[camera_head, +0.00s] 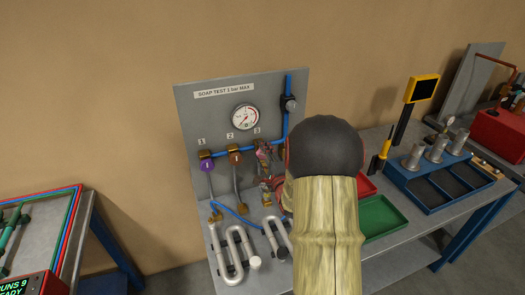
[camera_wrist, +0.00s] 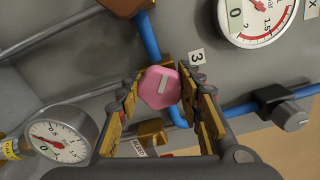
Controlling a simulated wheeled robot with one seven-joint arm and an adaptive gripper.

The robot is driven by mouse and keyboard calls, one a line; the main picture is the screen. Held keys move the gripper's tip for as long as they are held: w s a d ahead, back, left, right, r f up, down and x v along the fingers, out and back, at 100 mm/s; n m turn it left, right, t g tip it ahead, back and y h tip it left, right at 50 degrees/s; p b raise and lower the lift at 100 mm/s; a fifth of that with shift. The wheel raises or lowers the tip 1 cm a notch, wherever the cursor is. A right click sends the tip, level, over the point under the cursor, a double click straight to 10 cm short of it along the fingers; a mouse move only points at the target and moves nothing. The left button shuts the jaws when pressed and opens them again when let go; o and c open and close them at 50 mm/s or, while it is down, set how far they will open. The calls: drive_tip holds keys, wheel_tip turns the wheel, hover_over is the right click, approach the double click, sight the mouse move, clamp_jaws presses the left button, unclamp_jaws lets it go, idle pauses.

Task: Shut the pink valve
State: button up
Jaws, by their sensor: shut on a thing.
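The pink valve knob (camera_wrist: 159,87) sits in the middle of the wrist view, on the blue pipe beside the label 3 (camera_wrist: 196,57). In the head view my gripper (camera_head: 267,168) is at the third valve on the grey panel (camera_head: 215,112). My arm and fingers largely hide the knob there.
A purple knob (camera_head: 207,166) and a brown knob (camera_head: 236,158) are left of my gripper. A dial gauge (camera_head: 245,117) is above, and a grey knob (camera_head: 289,103) is upper right. Silver serpentine coils (camera_head: 234,252) stand below. A green tray (camera_head: 381,217) is on the right.

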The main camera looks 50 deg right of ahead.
drive_tip(key=m+p, duration=0.2)
drive_tip(key=m, duration=0.4)
drive_tip(key=shift+m+p, duration=0.3)
drive_tip(key=m+p, duration=0.2)
drive_tip(key=m, duration=0.2)
drive_tip(key=shift+f+m, duration=0.1)
drive_tip(key=shift+m, duration=0.2)
drive_tip(key=o, duration=1.2)
drive_tip(key=shift+c, duration=0.2)
drive_tip(key=shift+s, duration=0.1)
drive_tip(key=v, duration=1.2)
